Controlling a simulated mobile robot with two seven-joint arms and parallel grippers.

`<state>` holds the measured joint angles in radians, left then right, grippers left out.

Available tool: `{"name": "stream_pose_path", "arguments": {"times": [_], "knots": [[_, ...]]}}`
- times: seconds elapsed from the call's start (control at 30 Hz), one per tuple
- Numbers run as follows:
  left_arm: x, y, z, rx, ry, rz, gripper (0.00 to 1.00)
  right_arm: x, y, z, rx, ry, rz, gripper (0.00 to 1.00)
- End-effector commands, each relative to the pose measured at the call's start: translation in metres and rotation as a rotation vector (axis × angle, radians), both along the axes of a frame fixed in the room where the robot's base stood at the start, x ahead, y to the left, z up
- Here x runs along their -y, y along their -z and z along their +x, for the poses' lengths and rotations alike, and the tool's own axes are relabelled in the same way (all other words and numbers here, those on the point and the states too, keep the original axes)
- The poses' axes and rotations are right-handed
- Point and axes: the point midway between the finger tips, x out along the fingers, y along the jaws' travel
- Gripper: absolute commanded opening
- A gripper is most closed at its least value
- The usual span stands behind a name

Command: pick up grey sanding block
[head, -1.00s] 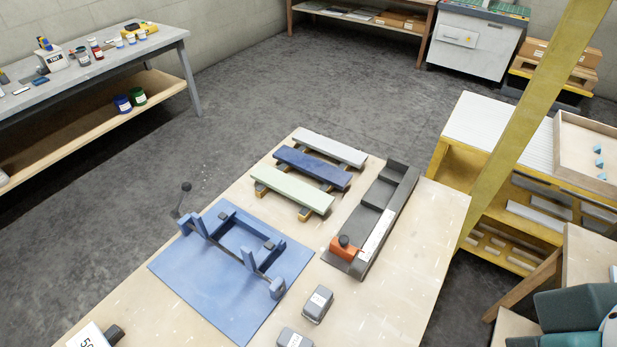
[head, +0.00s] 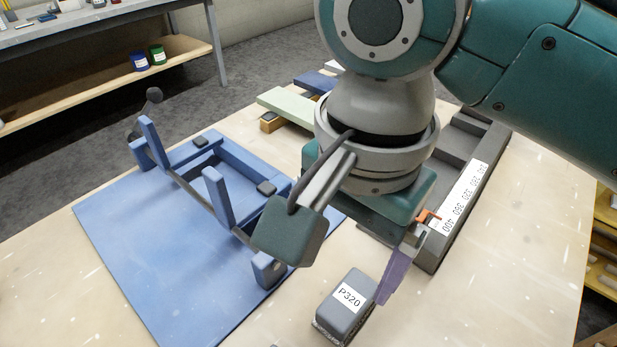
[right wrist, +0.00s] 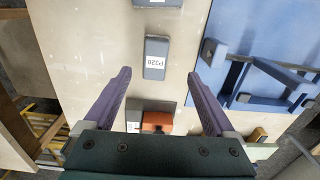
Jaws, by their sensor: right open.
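A grey sanding block with a white P320 label (head: 346,304) lies on the light wooden table top (head: 520,270). The same block shows in the right wrist view (right wrist: 156,58), just beyond the fingertips and roughly centred between them. My right gripper (right wrist: 159,74) is open and empty, its two purple fingers apart. In the head view, one purple finger shows beside the block's right side; the other is hidden. A second grey block (right wrist: 158,3) is cut off at the top edge of the right wrist view. My left gripper is not in view.
A blue fixture on a blue mat (head: 130,240) stands left of the block. A dark long tray with number labels (head: 492,150) lies behind right, partly hidden by my arm. An orange piece (right wrist: 157,121) shows between the fingers' bases. Pale green and blue boards lie at the back.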

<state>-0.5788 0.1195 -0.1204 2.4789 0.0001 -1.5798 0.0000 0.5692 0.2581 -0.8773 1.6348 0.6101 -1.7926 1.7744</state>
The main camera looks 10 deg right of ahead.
Motion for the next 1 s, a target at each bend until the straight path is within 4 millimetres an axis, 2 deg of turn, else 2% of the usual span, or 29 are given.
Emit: {"name": "stream_pose_path", "arguments": {"times": [0.03,0.3,0.53,0.73,0.83,1.0], "knots": [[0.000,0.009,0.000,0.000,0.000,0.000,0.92,0.002,0.008,0.002,-0.001,0.015,-0.008,0.90],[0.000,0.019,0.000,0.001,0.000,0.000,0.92,0.004,0.043,0.002,-0.006,0.033,-0.017,0.90],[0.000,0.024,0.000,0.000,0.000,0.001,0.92,0.008,0.064,0.002,-0.003,0.032,-0.017,0.90],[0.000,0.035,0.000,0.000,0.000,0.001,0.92,0.015,0.096,0.001,-0.003,0.030,-0.015,0.90],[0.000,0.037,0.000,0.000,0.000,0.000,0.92,0.015,0.104,0.001,-0.002,0.029,-0.014,0.90],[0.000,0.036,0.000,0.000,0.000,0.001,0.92,0.015,0.105,0.001,-0.001,0.029,-0.013,0.90]]}}
